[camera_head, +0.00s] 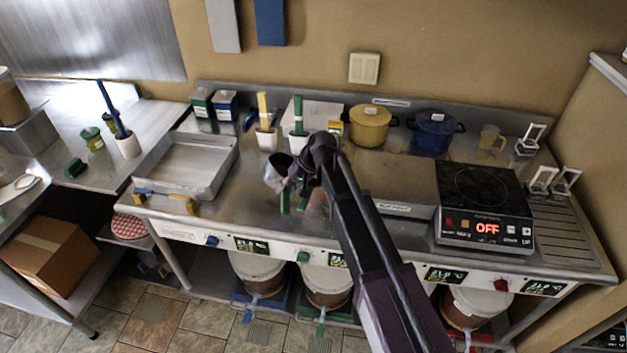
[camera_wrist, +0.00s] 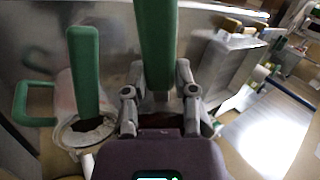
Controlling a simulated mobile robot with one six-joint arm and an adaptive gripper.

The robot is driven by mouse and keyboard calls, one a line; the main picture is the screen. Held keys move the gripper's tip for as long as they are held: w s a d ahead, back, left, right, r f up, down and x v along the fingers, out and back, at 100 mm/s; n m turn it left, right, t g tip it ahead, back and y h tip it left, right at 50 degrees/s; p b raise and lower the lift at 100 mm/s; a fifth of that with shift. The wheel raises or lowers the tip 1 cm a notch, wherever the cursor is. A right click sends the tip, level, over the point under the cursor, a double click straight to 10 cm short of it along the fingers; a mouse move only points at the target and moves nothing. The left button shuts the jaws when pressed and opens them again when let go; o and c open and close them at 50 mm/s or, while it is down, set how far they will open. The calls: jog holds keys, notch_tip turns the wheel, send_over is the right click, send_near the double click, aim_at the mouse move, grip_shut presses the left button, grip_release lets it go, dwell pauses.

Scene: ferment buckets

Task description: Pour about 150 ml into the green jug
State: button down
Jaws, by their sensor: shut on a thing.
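My gripper (camera_wrist: 159,100) is shut on an upright green bar-shaped handle (camera_wrist: 156,42) in the wrist view; the rest of the held thing is mostly hidden. A clear jug with a green side handle (camera_wrist: 21,103) stands left of my fingers, apart from them, with another green bar (camera_wrist: 86,72) upright at its mouth. Its fill level cannot be told. In the head view my gripper (camera_head: 300,181) is over the front middle of the bench. A shiny metal vessel (camera_head: 275,178) shows tilted beside it, and a green strip (camera_head: 284,200) shows below; my arm hides part of this area.
A steel tray (camera_head: 158,182) lies to the left. White pots with tools (camera_head: 267,140), a yellow pot (camera_head: 369,136) and a blue pot (camera_head: 434,145) stand behind. A hob (camera_head: 481,190) reading OFF is at right. Lidded buckets (camera_head: 327,280) stand below.

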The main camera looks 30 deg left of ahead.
jog(key=shift+s+a+f, duration=0.1)
jog(key=shift+f, duration=0.05)
jog(key=shift+s+a+f+h, duration=0.15)
jog(key=shift+a+f+h, duration=0.15)
jog(key=shift+a+f, duration=0.1)
jog(key=shift+s+a+f+t+h, duration=0.45)
jog(key=shift+s+a+t+h, duration=0.05)
jog(key=shift+a+h, duration=0.2)
jog(key=shift+s+a+f+t+h, duration=0.45)
jog(key=shift+a+t+h, duration=0.05)
jog(key=shift+a+h, duration=0.2)
jog(key=shift+s+a, duration=0.1)
jog(key=shift+s+a+f+t+h+b, duration=0.3)
jog(key=shift+a+f+t+h, duration=0.05)
jog(key=shift+a+h, duration=0.2)
jog(key=shift+s+a+f+t+h+b, duration=0.3)
jog(key=shift+a+f+t+h, duration=0.1)
jog(key=shift+h, duration=0.15)
